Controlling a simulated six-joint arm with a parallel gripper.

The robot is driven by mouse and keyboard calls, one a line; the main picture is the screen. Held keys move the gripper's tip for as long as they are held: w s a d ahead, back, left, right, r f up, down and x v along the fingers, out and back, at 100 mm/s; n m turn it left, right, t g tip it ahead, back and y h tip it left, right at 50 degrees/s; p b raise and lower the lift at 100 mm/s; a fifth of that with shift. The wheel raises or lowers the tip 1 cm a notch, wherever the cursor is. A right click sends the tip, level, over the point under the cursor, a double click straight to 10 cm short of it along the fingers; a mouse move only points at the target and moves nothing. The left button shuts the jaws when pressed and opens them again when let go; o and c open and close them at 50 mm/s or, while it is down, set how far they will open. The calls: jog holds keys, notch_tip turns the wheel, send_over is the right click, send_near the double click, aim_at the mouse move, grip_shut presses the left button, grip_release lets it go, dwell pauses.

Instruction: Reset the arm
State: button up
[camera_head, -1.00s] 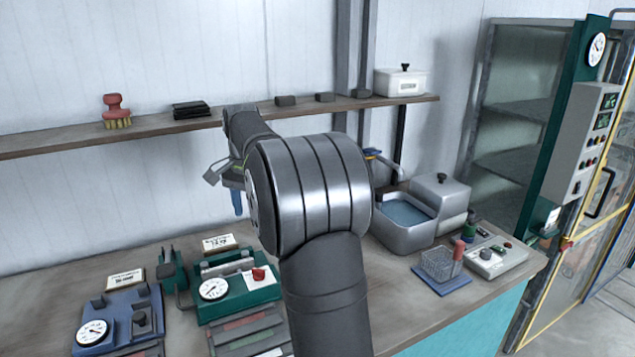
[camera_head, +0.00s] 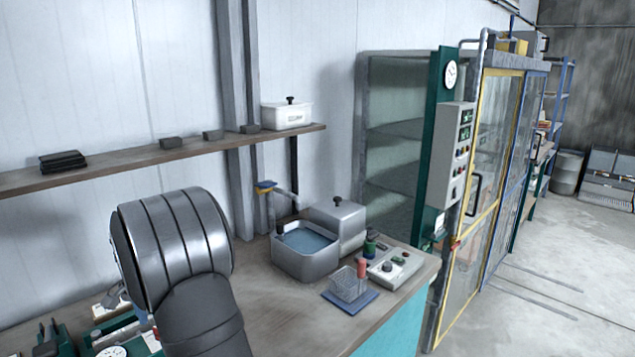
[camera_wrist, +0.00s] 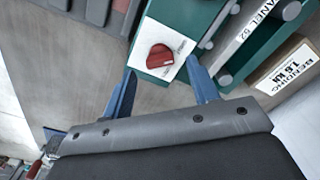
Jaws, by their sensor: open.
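My gripper (camera_wrist: 163,95) shows in the wrist view, with its two blue fingers spread apart and nothing between them. It is over the workbench (camera_wrist: 75,70), near a green device with a red knob (camera_wrist: 160,57) on a white plate. A label reading "PANEL 52" (camera_wrist: 254,28) and a box marked "BENDING" (camera_wrist: 290,68) lie to the right of the fingers. In the head view only my arm's large grey joint and link show at the lower left; the gripper is hidden behind them.
On the bench stand a metal water basin (camera_head: 300,265), a wire basket (camera_head: 349,284) on a blue plate and a grey control box (camera_head: 396,268). A wall shelf (camera_head: 110,166) runs behind my arm. A yellow-framed cabinet (camera_head: 480,200) stands right, beside open floor.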

jog(key=shift+f, duration=1.3)
